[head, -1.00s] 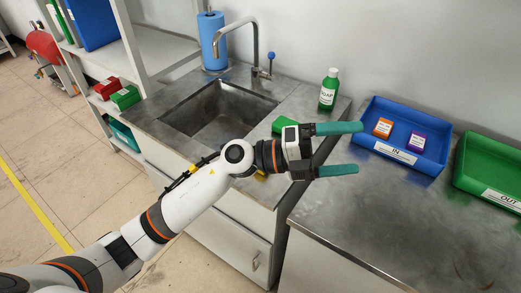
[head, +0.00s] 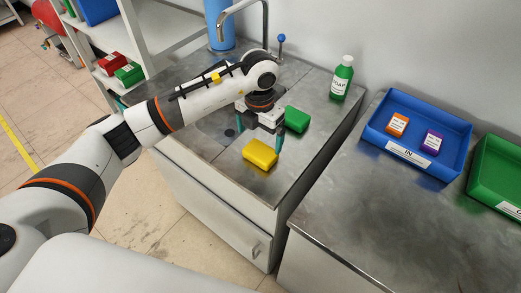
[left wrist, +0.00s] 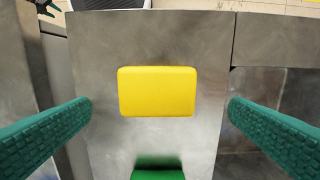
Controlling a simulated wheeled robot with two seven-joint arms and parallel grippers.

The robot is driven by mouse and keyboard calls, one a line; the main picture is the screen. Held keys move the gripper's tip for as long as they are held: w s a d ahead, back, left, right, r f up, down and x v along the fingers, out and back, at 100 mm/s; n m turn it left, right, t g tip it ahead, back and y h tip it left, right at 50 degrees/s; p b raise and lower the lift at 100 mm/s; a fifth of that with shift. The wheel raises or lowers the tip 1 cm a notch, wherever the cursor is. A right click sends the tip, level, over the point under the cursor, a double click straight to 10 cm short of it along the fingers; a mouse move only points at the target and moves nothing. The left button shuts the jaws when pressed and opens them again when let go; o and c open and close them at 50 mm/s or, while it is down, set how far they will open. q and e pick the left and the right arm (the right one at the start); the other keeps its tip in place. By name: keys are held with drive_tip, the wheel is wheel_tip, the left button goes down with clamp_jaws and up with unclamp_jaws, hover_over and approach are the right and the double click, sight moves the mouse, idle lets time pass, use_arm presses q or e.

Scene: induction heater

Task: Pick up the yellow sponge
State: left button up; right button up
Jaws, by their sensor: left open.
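The yellow sponge (head: 260,154) lies flat on the metal counter beside the sink, near the counter's front edge. In the left wrist view the sponge (left wrist: 157,92) lies between the two fingers in the picture, with clear space on both sides. My left gripper (head: 260,143) is open and points down above the counter, just behind the sponge. Its green fingers show at both sides of the left wrist view (left wrist: 160,125), and they hold nothing. My right gripper is not in view.
A green sponge (head: 296,119) lies close behind the yellow one; its edge shows in the left wrist view (left wrist: 157,174). A green soap bottle (head: 342,79) stands at the back. A blue tray (head: 455,163) and a green tray (head: 490,184) stand on the right counter. The sink is partly hidden by my arm.

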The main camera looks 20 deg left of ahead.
sight(261, 149)
use_arm(q)
drive_tip(key=shift+f, duration=0.75)
drive_tip(key=shift+d+f+p, duration=0.1)
drive_tip(key=shift+f+p, duration=0.2)
drive_tip(key=shift+p, duration=0.1)
wheel_tip(261, 149, down, 4)
drive_tip(key=shift+w+d+r+p, duration=0.1)
drive_tip(key=shift+r+p, duration=0.05)
drive_tip(key=shift+p, duration=0.55)
drive_tip(key=shift+f, duration=0.4)
drive_tip(key=c, duration=0.9)
